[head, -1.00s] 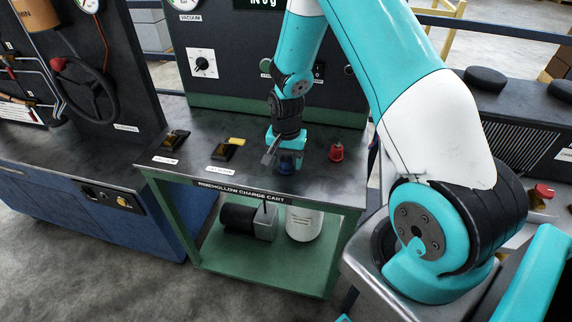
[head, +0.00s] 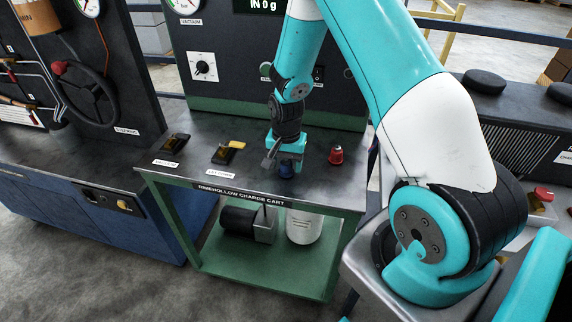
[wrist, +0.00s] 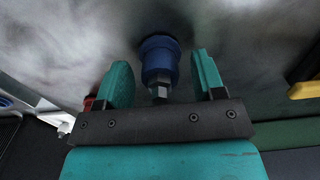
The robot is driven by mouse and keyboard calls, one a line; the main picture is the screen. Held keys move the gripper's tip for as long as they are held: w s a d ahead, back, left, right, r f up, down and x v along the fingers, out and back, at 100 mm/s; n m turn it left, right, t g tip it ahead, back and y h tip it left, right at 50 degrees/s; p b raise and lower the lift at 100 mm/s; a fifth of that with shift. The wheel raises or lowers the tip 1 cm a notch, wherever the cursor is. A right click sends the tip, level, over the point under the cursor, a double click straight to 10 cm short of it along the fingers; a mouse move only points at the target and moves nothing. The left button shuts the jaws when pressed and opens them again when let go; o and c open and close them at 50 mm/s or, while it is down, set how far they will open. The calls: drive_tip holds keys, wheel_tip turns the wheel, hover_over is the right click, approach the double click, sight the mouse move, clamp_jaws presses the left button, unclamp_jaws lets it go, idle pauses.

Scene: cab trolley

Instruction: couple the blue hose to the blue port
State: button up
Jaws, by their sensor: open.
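A blue cylindrical fitting with a metal hex end (wrist: 160,62) stands on the cart's dark metal top (head: 215,185). It also shows in the head view (head: 287,171), partly covered by my gripper. I cannot tell whether it is the hose's coupling or the port, and I make out no length of blue hose. My gripper (head: 286,160) is open over the fitting. In the wrist view my two teal jaws (wrist: 160,80) stand on either side of it, with a gap at each side; the fitting lies just beyond the jaws' middle.
A red fitting (head: 336,155) stands to the right on the cart top. A dark gauge panel (head: 225,85) rises behind. The front of the cart top is clear.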

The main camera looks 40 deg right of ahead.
drive_tip(key=shift+c, duration=0.3)
clamp_jaws()
drive_tip(key=shift+r, duration=0.2)
drive_tip(key=shift+r+p, duration=2.35)
drive_tip(key=shift+r, duration=0.5)
drive_tip(key=s+a+f+n, duration=0.1)
drive_tip(key=a+n, duration=0.1)
drive_tip(key=n, duration=0.1)
drive_tip(key=s+a+f+n, duration=0.1)
drive_tip(key=a+n, duration=0.2)
drive_tip(key=s+a+f+n+b, duration=0.1)
drive_tip(key=s+a+f+n, duration=0.1)
drive_tip(key=n, duration=0.1)
drive_tip(key=shift+a+n, duration=0.25)
drive_tip(key=shift+n, duration=0.05)
drive_tip(key=shift+s+a+f+n, duration=0.1)
drive_tip(key=shift+a+n, duration=0.1)
drive_tip(key=shift+n, duration=0.2)
